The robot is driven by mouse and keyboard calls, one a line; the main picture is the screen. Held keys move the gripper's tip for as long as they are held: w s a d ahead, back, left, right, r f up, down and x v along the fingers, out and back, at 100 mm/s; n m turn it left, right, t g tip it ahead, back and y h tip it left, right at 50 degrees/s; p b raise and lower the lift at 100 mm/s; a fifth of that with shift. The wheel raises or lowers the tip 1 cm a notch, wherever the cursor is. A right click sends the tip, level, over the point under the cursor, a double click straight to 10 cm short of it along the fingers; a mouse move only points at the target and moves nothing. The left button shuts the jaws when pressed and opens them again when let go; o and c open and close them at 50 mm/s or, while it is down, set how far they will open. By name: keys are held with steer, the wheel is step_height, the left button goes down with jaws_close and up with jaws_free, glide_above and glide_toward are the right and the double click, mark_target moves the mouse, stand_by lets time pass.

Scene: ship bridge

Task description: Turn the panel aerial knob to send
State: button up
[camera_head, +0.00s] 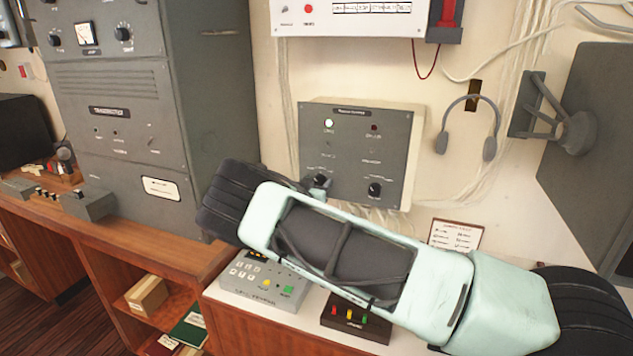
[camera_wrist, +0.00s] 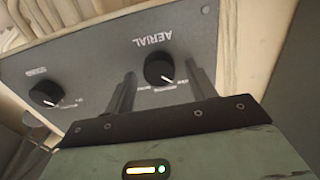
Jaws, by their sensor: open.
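The aerial knob (camera_wrist: 159,68) is a round black knob with a white pointer line on a grey panel (camera_wrist: 85,65). The wrist view shows it upside down, beside the word AERIAL. Its pointer slants to the lower right in that view. My gripper (camera_wrist: 161,72) is open, with one finger on each side of the knob; I cannot tell whether either touches it. In the head view the aerial knob (camera_head: 320,181) is at the panel's lower left (camera_head: 345,150), just past my arm, which largely hides my gripper. The labels around the knob are too blurred to read fully.
A second black knob (camera_head: 375,190) is on the same panel; it is left of the aerial knob in the wrist view (camera_wrist: 46,93). A headset (camera_head: 467,125) hangs to the right. A grey keypad box (camera_head: 262,290) and a small switch box (camera_head: 356,322) lie below my arm.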

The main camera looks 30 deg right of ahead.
steer(key=c, duration=1)
steer(key=shift+o, duration=0.2)
